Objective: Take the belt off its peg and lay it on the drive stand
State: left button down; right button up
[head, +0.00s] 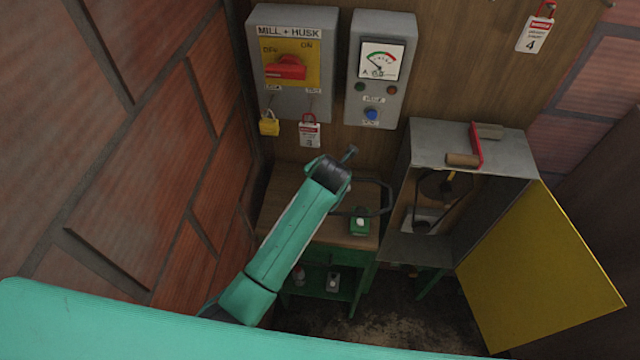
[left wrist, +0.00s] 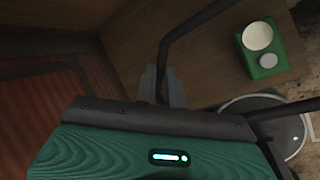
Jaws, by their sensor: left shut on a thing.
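The belt (head: 390,197) is a dark loop above the wooden bench top. In the left wrist view the belt (left wrist: 205,20) is a black band running to my left gripper (left wrist: 165,85). My left gripper (head: 340,170) is shut on the belt. A grey peg (head: 349,153) sticks out just beyond the gripper; the belt's hold on it is not visible, and I cannot tell whether they touch. A grey open-fronted housing (head: 500,152) with a dark wheel inside, which appears to be the drive stand, is at the right. My right gripper is not in view.
A yellow door (head: 540,275) hangs open from the housing. A green box (head: 360,222) sits on the bench (head: 285,210). Two grey control boxes, a switch box (head: 257,40) and a meter box (head: 401,30), hang on the wall.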

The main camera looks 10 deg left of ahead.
pick_arm(q)
jog(key=shift+f+b, duration=3.4)
jog(key=shift+f, duration=0.65)
jog(key=shift+s, duration=0.1)
jog(key=c, duration=1.4)
grip_release()
jog(key=shift+c, duration=0.2)
jog(key=p+v, duration=0.7)
jog(key=v, duration=0.6)
jog(key=shift+r+p, duration=0.15)
jog(key=shift+p, duration=0.15)
jog(key=shift+s+r, duration=0.15)
jog(key=shift+r, duration=0.1)
